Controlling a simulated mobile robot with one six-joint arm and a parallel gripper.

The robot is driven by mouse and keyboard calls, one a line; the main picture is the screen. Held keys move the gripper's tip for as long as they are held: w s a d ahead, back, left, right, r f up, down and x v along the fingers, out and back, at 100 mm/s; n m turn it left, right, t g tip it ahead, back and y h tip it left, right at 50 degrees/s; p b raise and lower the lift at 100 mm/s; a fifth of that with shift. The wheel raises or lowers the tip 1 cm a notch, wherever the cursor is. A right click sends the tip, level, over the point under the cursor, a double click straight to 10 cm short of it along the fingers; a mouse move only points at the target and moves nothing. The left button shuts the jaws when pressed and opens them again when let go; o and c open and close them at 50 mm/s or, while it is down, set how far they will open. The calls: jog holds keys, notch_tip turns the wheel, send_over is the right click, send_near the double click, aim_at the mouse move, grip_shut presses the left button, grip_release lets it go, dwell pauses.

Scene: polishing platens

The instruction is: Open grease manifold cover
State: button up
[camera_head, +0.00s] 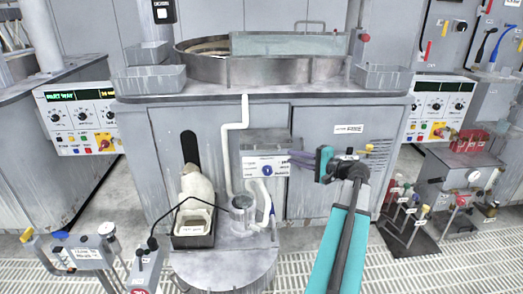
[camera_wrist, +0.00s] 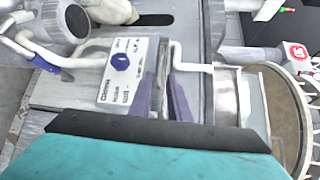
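A grey box with a white labelled front panel (camera_head: 264,167) and a blue knob (camera_head: 267,170) is mounted on the grey cabinet's front. It looks like the grease manifold, but its lettering is too small to read. In the wrist view the panel (camera_wrist: 112,88) and blue knob (camera_wrist: 121,62) appear turned. My gripper (camera_head: 292,158) reaches in from the right, its purple fingers at the panel's right edge. In the wrist view the fingers (camera_wrist: 165,92) lie close together with a narrow gap at that edge. I cannot tell whether they touch or pinch it.
White pipes (camera_head: 226,150) run beside the box. Below stand a metal cup (camera_head: 243,213) and a black tray (camera_head: 193,236) with a pale bottle (camera_head: 196,188). A round platen basin (camera_head: 260,70) is above. A bottle rack (camera_head: 408,222) is at right.

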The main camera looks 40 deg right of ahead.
aim_at(268, 150)
jog(key=shift+d, duration=0.15)
dwell(0.3)
jog(key=x, duration=1.3)
jog(key=shift+w+b, duration=0.35)
jog(key=shift+b, duration=0.05)
grip_shut()
